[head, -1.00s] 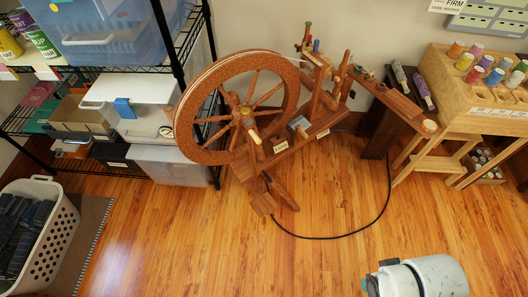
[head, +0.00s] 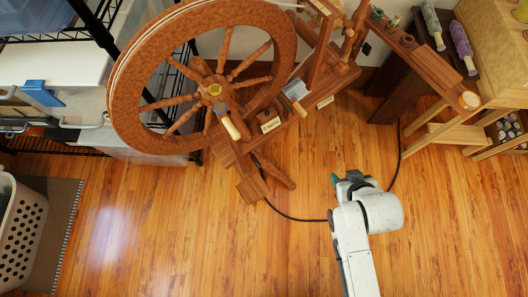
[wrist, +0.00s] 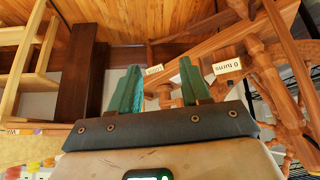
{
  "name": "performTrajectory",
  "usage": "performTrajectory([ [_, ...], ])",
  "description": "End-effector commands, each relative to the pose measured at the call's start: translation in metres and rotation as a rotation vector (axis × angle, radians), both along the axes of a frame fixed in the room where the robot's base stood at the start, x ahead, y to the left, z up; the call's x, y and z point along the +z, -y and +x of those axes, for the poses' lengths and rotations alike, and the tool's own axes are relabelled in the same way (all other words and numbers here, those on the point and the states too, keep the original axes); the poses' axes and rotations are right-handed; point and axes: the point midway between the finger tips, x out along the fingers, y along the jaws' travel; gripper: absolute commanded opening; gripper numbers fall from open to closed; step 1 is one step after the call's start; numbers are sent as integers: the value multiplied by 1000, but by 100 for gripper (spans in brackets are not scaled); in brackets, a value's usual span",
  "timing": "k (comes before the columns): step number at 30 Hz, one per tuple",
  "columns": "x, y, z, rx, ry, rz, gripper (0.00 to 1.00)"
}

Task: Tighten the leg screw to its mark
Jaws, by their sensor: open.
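The wooden spinning wheel (head: 222,88) stands at the top centre of the head view. A pale peg-like handle (head: 230,128) sticks out in front of its hub, beside a small label (head: 270,124) on the sloping bench. In the wrist view a label reading "0 turns" (wrist: 228,66) hangs on the wood, right of the fingers. I cannot make out the leg screw or its mark for certain. My gripper (head: 346,181) is to the right of and in front of the wheel's foot, apart from it. In the wrist view my gripper (wrist: 160,66) has its teal fingers open, with nothing held.
A black cord (head: 296,218) runs on the floor past my gripper. A wooden stand (head: 450,134) is at the right. The front floor is largely clear.

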Motion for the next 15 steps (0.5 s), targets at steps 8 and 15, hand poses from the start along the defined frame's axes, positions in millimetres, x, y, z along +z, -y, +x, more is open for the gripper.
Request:
performTrajectory([
  [8, -121, -63, 54, 165, 327, 41, 47],
  [15, -194, -124, 69, 318, 603, 121, 47],
])
